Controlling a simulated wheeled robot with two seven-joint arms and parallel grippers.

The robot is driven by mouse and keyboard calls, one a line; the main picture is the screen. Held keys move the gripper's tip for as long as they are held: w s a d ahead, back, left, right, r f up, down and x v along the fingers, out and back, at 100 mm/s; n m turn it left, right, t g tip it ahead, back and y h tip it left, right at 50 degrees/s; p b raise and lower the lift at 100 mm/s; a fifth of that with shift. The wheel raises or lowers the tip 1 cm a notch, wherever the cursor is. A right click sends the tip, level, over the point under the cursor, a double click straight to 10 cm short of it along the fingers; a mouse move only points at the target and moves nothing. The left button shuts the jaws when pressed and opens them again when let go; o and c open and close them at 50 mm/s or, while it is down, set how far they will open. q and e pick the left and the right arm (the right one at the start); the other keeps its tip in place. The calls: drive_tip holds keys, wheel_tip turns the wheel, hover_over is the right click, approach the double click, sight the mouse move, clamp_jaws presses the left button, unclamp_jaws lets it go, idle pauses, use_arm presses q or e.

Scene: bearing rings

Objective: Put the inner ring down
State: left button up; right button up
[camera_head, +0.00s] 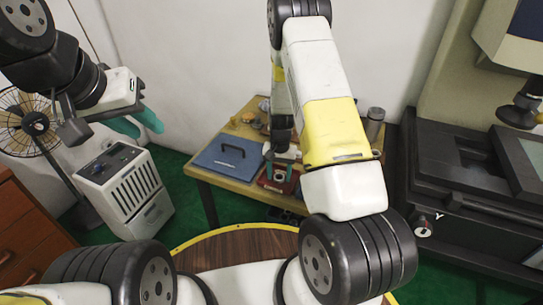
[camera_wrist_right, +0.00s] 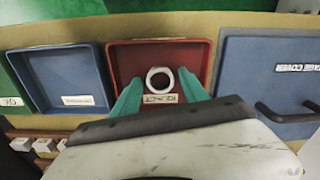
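The inner ring (camera_wrist_right: 160,78), a small pale ring, lies in the red tray (camera_wrist_right: 202,52) in the right wrist view, near the tray's label. My right gripper (camera_wrist_right: 159,78) has its two teal fingers apart on either side of the ring, with gaps visible. In the head view the same gripper (camera_head: 279,172) points down at the red tray (camera_head: 266,184) on the wooden table; the ring cannot be made out there. My left gripper (camera_head: 148,129) hangs empty at the upper left with its teal fingers apart, far from the table.
A blue tray (camera_wrist_right: 65,80) lies left of the red one in the wrist view. A blue cover (camera_wrist_right: 270,55) with a black handle lies on its right. Small pale blocks (camera_wrist_right: 43,145) sit at lower left. In the head view a metal canister (camera_head: 374,122) stands at the table's right.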

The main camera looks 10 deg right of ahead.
idle(0.3)
wheel_tip(320, 180, up, 22)
drive_tip(key=s+t+y, duration=0.1)
drive_tip(key=s, duration=0.1)
drive_tip(key=s+a+r+n+t+y, duration=0.1)
drive_tip(key=s+r+n+t, duration=0.4)
drive_tip(key=s+r, duration=1.4)
drive_tip(key=s+a, duration=0.1)
drive_tip(key=s, duration=0.2)
drive_tip(key=shift+r, duration=0.3)
drive_tip(key=shift+s+a, duration=0.1)
